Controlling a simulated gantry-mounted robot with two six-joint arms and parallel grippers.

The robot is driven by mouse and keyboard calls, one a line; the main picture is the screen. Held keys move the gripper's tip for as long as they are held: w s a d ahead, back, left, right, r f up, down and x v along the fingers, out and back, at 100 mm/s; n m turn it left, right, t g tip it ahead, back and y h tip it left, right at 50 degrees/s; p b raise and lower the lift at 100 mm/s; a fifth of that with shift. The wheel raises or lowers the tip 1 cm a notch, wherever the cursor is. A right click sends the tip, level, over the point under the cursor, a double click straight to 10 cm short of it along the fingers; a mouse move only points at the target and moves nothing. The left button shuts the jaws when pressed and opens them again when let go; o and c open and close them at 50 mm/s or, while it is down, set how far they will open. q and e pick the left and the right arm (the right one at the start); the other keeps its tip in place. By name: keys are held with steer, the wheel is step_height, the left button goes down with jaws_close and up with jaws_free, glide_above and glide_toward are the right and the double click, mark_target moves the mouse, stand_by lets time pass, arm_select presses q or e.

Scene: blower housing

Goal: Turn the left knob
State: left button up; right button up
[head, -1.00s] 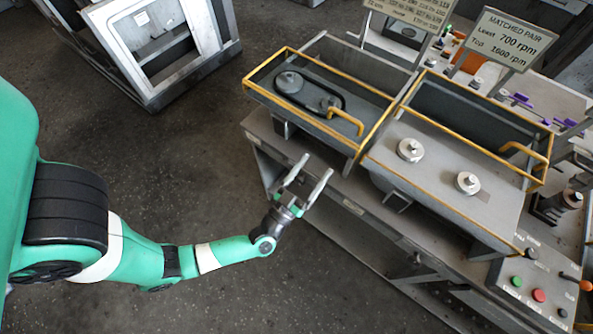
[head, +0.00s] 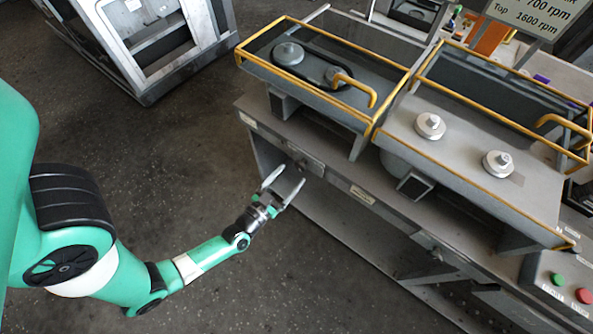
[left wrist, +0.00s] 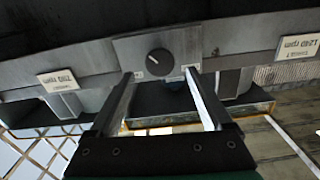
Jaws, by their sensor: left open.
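A small dark round knob (left wrist: 159,62) with a pale pointer line sits on a grey plate (left wrist: 140,45) in the left wrist view. In the head view a knob (head: 302,164) shows small on the bench's front edge, below the left housing. My left gripper (head: 287,179) is open and empty, its fingers pointing at that front edge. In the left wrist view the left gripper's fingertips (left wrist: 159,73) lie to either side of and just below the knob, which appears beyond them. Contact is not visible. My right gripper is not in view.
The bench carries two yellow-railed housings: the left one (head: 262,70) holds a belt on pulleys, the right one (head: 400,140) two bare pulleys. Labels flank the knob plate, one left (left wrist: 62,80) and one right (left wrist: 298,48). A button box (head: 560,280) stands at right. Floor before the bench is clear.

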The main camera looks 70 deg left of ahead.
mark_target(297, 167)
arm_select(q)
steer(key=x, duration=0.4)
steer(key=shift+w+a+b, duration=0.1)
steer(key=shift+b, duration=0.2)
jaws_close()
steer(key=shift+n, duration=0.3)
steer(key=n+b, duration=0.1)
steer(key=n, duration=0.4)
steer(key=shift+f+n+b, duration=0.1)
steer(key=shift+n+b, duration=0.2)
steer(key=n+b, duration=0.1)
steer(key=n, duration=0.4)
steer(key=shift+a+b, duration=0.1)
steer(key=shift+b, duration=0.25)
steer(key=n+b, duration=0.1)
steer(key=n, duration=0.4)
steer(key=shift+f+n+b, duration=0.15)
steer(key=shift+n+b, duration=0.15)
steer(key=shift+n, duration=0.1)
steer(key=n+b, duration=0.1)
steer(key=n, duration=0.3)
steer(key=shift+n, duration=0.4)
